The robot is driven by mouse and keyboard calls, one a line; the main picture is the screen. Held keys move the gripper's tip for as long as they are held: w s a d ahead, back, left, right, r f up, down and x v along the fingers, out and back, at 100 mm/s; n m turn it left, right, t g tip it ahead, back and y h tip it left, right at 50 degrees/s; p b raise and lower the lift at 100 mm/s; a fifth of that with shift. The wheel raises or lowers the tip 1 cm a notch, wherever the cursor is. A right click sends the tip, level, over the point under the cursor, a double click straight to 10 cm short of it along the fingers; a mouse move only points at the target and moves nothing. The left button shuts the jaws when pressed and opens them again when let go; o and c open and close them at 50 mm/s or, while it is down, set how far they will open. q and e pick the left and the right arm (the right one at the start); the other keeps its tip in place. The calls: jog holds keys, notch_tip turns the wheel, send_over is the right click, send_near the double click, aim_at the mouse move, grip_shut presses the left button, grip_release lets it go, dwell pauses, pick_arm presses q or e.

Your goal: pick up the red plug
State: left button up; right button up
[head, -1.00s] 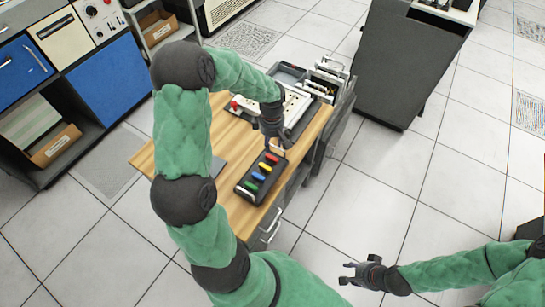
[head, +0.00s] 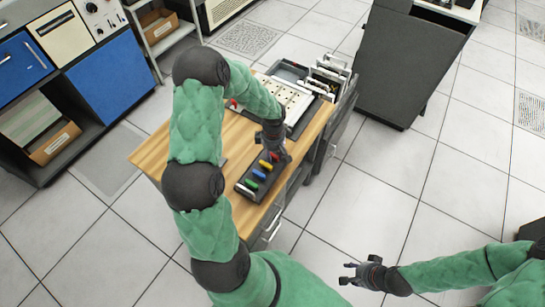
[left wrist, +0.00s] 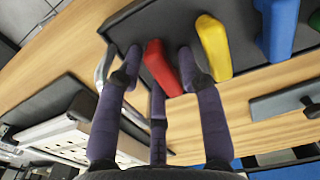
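The red plug (left wrist: 162,68) stands in the dark holder (left wrist: 140,22), beside the yellow plug (left wrist: 214,47) in the left wrist view. My left gripper (left wrist: 157,62) is open, with its fingers around the red plug. A gap shows between the left finger and the plug; the right finger is very close to it, and I cannot tell if they touch. In the head view, my left gripper (head: 274,151) is over the far end of the holder and hides most of the red plug. My right gripper (head: 350,273) is open and empty, above the floor.
The holder also bears a blue plug (head: 259,174) and a green plug (head: 251,184). A white socket panel (head: 285,97) lies behind on the wooden table (head: 160,155). A small red piece (head: 232,103) is at the panel's left. A dark cabinet (head: 408,70) stands right.

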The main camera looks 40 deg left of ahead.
pick_arm(q)
jog(key=c, duration=0.7)
jog(key=shift+o, duration=0.2)
jog(key=shift+r, duration=0.15)
jog(key=shift+r, duration=0.25)
notch_tip(320, 180, up, 2)
jog(key=shift+r+p, duration=0.1)
jog(key=shift+p, duration=0.2)
jog(key=s+d+r+p, duration=0.2)
jog(key=s+d+r, duration=0.3)
jog(key=r, duration=0.2)
jog(key=s+d+r+p, duration=0.2)
jog(key=s+d+r, duration=0.2)
jog(key=r, duration=0.4)
jog(key=shift+s+d, duration=0.35)
jog(key=shift+s, duration=0.15)
